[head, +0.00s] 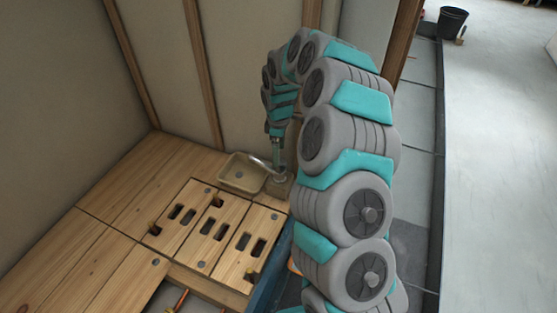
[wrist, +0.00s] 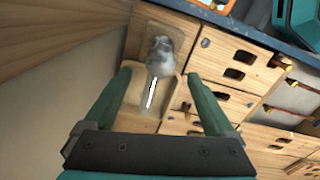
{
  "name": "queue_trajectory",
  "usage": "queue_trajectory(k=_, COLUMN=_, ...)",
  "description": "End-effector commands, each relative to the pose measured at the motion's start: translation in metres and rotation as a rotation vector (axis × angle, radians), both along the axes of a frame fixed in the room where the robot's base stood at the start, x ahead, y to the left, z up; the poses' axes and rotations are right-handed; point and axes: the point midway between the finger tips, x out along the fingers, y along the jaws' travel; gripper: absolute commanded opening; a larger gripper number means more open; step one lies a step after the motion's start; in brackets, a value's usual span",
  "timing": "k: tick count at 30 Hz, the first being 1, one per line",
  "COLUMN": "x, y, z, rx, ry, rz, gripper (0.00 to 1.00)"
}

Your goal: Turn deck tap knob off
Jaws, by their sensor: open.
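The deck tap (head: 281,176) stands at the right end of a small beige basin (head: 222,181) on the wooden deck. Its pale spout reaches over the basin. In the wrist view, the tap's grey rounded body (wrist: 162,47) and bright spout (wrist: 152,95) show between my fingers. I cannot clearly separate the knob from the body or tell its angle. My gripper (wrist: 158,76) has two green fingers, apart, with one on each side of the tap. In the head view, my gripper (head: 278,150) points down just above the tap. I cannot tell whether a finger touches it.
Slotted wooden panels (head: 212,236) with pipe fittings lie in front of the basin. Bare deck (head: 130,180) is clear to the left. Beige walls (head: 155,60) with wooden studs stand close behind. A blue edge (head: 266,288) borders the deck at right. A black bucket (head: 452,23) stands far away.

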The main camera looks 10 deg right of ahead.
Motion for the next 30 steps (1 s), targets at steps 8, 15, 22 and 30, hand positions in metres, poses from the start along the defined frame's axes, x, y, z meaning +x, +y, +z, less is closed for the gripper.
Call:
queue_trajectory(k=8, x=-0.001, y=0.000, z=-0.042, rx=-0.001, ry=0.004, rz=0.000, gripper=0.90)
queue_trajectory(k=15, x=-0.001, y=0.000, z=-0.050, rx=0.000, ry=0.002, rz=0.000, gripper=0.90)
queue_trajectory(k=22, x=-0.001, y=0.000, z=-0.049, rx=0.000, ry=0.002, rz=0.000, gripper=0.75)
queue_trajectory(k=30, x=-0.001, y=0.000, z=-0.049, rx=0.000, ry=0.003, rz=0.000, gripper=0.45)
